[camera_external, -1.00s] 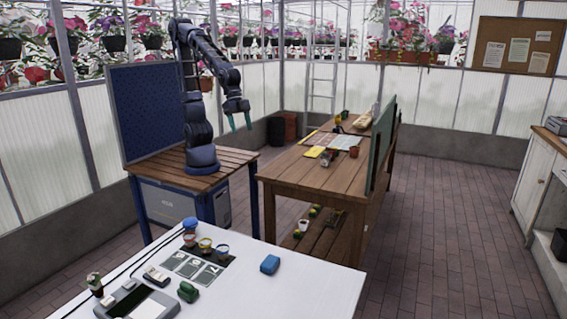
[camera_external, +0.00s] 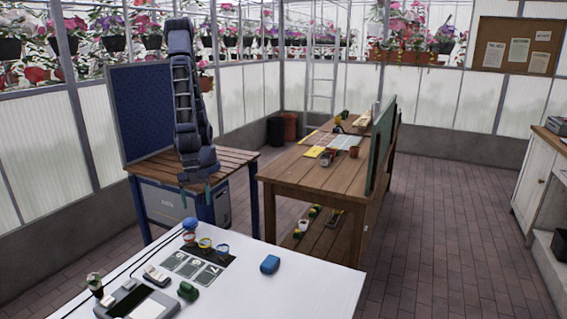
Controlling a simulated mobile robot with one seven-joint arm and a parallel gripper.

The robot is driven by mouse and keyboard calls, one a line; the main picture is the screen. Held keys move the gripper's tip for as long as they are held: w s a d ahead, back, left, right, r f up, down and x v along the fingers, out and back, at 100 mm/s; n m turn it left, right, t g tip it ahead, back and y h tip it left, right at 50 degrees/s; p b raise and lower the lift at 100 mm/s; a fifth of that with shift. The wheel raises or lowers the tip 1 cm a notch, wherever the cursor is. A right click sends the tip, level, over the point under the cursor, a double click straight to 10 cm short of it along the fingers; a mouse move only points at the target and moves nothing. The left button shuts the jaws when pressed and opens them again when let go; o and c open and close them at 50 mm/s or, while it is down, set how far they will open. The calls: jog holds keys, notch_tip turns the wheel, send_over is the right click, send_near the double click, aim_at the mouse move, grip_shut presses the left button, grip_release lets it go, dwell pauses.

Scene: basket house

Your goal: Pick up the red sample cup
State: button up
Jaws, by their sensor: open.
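Several small cups stand in a row at the far left part of the white table (camera_external: 300,281). The leftmost cup (camera_external: 189,239) looks reddish; a middle cup (camera_external: 205,244) has a yellow rim, and a right cup (camera_external: 222,251) has a blue rim. They are too small to tell for sure which is the red sample cup. My gripper (camera_external: 196,195) is open, with green fingertips pointing down. In the picture it is just above the row of cups, apart from them and empty.
A blue rounded object (camera_external: 190,224) is behind the cups. A wooden table (camera_external: 300,170) with a reddish pot (camera_external: 354,152) stands behind.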

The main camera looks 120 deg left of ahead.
aim_at(190, 241)
jog(key=shift+m, duration=0.3)
jog(key=shift+s+d+f, duration=0.1)
jog(key=shift+d+f, duration=0.7)
jog(key=shift+f, duration=0.55)
jog(key=shift+s+d+f, duration=0.1)
jog(key=shift+d+f, duration=0.65)
jog(key=shift+f, duration=0.6)
jog(key=shift+d+f, duration=0.8)
jog(key=shift+f, duration=0.55)
jog(key=shift+s+d+x, duration=0.1)
jog(key=shift+d+x, duration=0.05)
jog(key=shift+x, duration=1.2)
jog(key=shift+s+d+x, duration=0.15)
jog(key=shift+x, duration=1.15)
jog(key=c, duration=1.1)
